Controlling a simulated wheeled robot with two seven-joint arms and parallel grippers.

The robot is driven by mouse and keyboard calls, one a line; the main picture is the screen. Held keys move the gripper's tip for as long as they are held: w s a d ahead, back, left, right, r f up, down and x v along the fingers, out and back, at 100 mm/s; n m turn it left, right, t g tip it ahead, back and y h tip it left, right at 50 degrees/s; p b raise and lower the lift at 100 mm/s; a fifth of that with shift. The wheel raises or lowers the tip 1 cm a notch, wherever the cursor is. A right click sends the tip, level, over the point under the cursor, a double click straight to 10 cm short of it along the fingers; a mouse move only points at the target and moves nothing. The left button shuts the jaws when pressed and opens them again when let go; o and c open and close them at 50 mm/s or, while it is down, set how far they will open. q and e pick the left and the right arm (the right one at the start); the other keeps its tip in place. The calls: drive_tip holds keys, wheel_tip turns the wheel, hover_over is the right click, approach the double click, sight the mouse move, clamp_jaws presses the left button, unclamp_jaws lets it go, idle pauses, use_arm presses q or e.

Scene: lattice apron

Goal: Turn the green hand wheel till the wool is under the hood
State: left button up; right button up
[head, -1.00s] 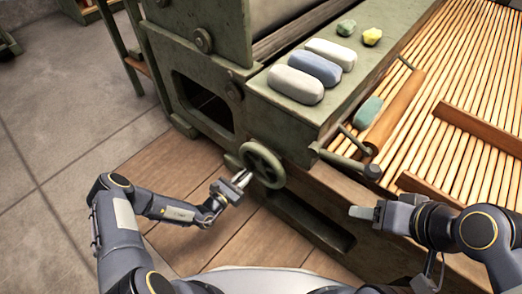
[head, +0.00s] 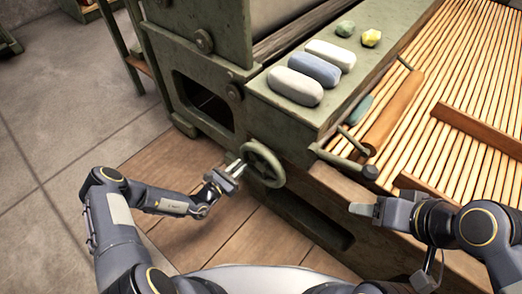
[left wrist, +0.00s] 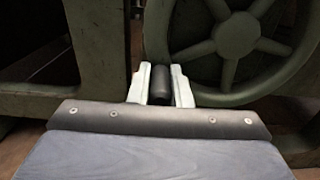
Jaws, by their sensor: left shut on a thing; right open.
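The green hand wheel (head: 279,160) is on the side of the green machine; its rim and spokes fill the right of the left wrist view (left wrist: 237,37). My left gripper (head: 238,167) is shut on the wheel's dark handle (left wrist: 160,84), which shows between its two pale fingers in the left wrist view. The teal wool (head: 360,110) lies on the slatted apron (head: 455,85) against the edge of the green hood (head: 330,122). Part of it is hidden by the hood. My right gripper (head: 356,209) is open and empty, right of the wheel and in front of the machine's side.
Grey, blue and white blocks (head: 295,86) and two small lumps, green (head: 345,28) and yellow (head: 371,38), lie on top of the hood. A wooden roller (head: 395,115) crosses the apron beside the wool.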

sight(242, 150)
use_arm(q)
drive_tip(key=r+p, duration=0.2)
drive_tip(key=a+r, duration=0.1)
drive_tip(key=shift+w+r+p, duration=0.3)
drive_tip(key=shift+w+p, duration=0.05)
drive_tip(key=shift+p, duration=0.05)
drive_tip(key=r+p, duration=0.3)
drive_tip(key=shift+s+d+r, duration=0.1)
drive_tip(key=shift+d+r, duration=0.05)
drive_tip(key=shift+d, duration=0.05)
drive_tip(key=o, duration=0.8)
drive_tip(key=shift+o, duration=0.2)
